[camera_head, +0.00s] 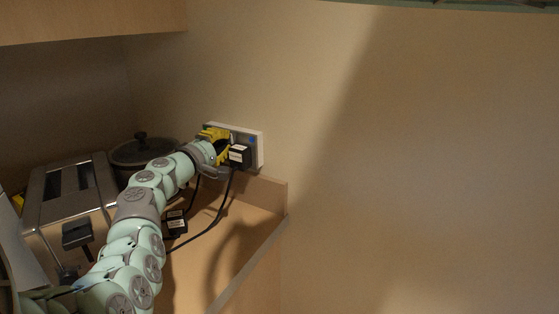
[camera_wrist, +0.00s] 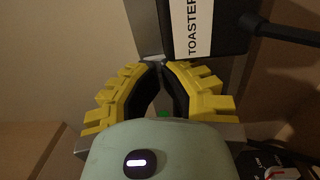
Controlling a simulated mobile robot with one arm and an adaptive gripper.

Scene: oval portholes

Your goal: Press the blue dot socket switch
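The wall socket panel (camera_head: 260,151) is a light plate with a grey face on the back wall. A small blue dot (camera_head: 252,140) shows on its right part. A black plug (camera_head: 239,156) with a white label sits in it; the wrist view shows a plug (camera_wrist: 210,45) labelled TOASTER. My gripper (camera_head: 216,135) has yellow fingers and is at the panel's left part, left of the blue dot. In the wrist view my fingertips (camera_wrist: 157,64) come together beside the plug, with nothing seen between them. Contact with the panel cannot be told. The blue dot is not visible in the wrist view.
A toaster (camera_head: 75,195) and a dark lidded pot (camera_head: 143,152) stand on the counter at left. Black cables (camera_head: 216,218) and another labelled black plug (camera_head: 176,223) lie below the socket. The wall at right is clear.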

